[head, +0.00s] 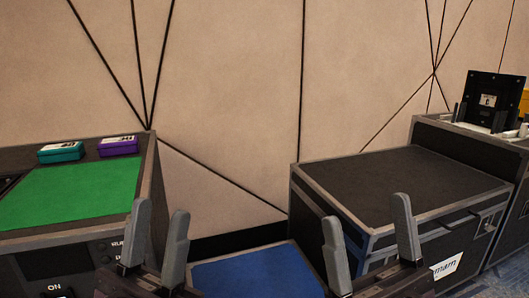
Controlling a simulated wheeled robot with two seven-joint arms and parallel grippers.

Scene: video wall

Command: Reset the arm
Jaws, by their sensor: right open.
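My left gripper (161,210) is at the lower left, with its two grey fingers pointing up and a clear gap between them. It is open and empty. Its fingers overlap the right front of the green-topped station in the picture. My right gripper (366,209) is at the lower right, its two grey fingers wide apart and pointing up. It is open and empty, in front of the dark case in the picture. Both arms are mostly cut off by the bottom edge.
A green mat (75,194) lies on the left station, with a teal box (60,152) and a purple box (118,146) behind it. A blue surface (255,274) lies low between the stations. A dark case (410,182) with a bare top stands right. A black panel (492,100) stands far right.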

